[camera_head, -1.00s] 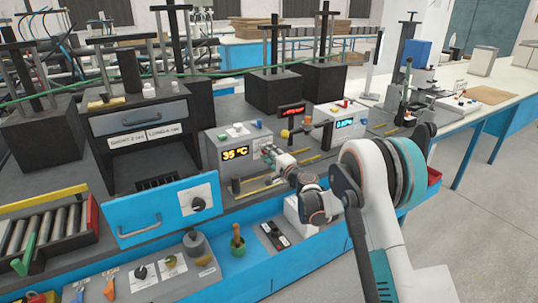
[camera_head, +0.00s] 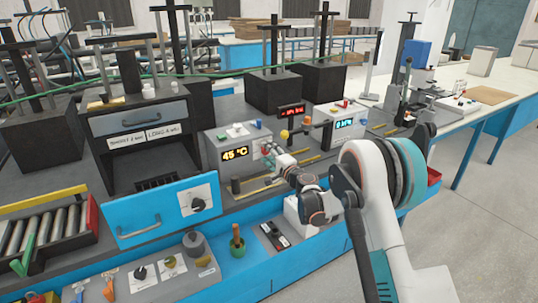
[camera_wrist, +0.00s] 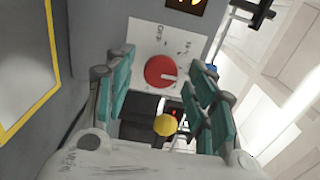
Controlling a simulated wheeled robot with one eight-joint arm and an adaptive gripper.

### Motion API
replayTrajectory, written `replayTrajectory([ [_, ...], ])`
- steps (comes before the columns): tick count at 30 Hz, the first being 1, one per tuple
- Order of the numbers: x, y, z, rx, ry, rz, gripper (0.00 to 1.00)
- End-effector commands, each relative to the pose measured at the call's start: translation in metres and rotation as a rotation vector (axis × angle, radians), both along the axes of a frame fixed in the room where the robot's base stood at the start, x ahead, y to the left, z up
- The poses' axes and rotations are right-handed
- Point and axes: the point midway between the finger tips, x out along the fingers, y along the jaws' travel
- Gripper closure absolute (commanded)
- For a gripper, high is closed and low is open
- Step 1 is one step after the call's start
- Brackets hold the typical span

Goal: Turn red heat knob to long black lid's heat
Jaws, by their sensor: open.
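The red heat knob (camera_wrist: 161,71) sits on a white dial plate (camera_wrist: 178,40) on the front of a grey heater box. In the wrist view my gripper (camera_wrist: 160,95) is open, its teal fingers on either side of the knob; I cannot tell if they touch it. In the head view my gripper (camera_head: 272,155) is at the dial and hides most of the knob. The box's display (camera_head: 235,154) reads 45 °C. Two lid labels, partly legible, are on the press drawer: a short one (camera_head: 126,141) and a long one (camera_head: 163,132). No long black lid is clearly identifiable.
A blue panel with a black knob (camera_head: 198,204) stands left of the heater box. A second box with a lit display (camera_head: 343,123) is to the right. A yellow ball (camera_wrist: 165,125) shows below the red knob in the wrist view.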

Motion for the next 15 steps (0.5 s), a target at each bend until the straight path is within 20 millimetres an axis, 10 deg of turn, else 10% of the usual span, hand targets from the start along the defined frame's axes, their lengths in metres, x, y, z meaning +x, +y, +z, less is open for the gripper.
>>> replayTrajectory([
  [15, -0.062, -0.043, 0.000, 0.000, 0.000, -0.001, 0.49],
])
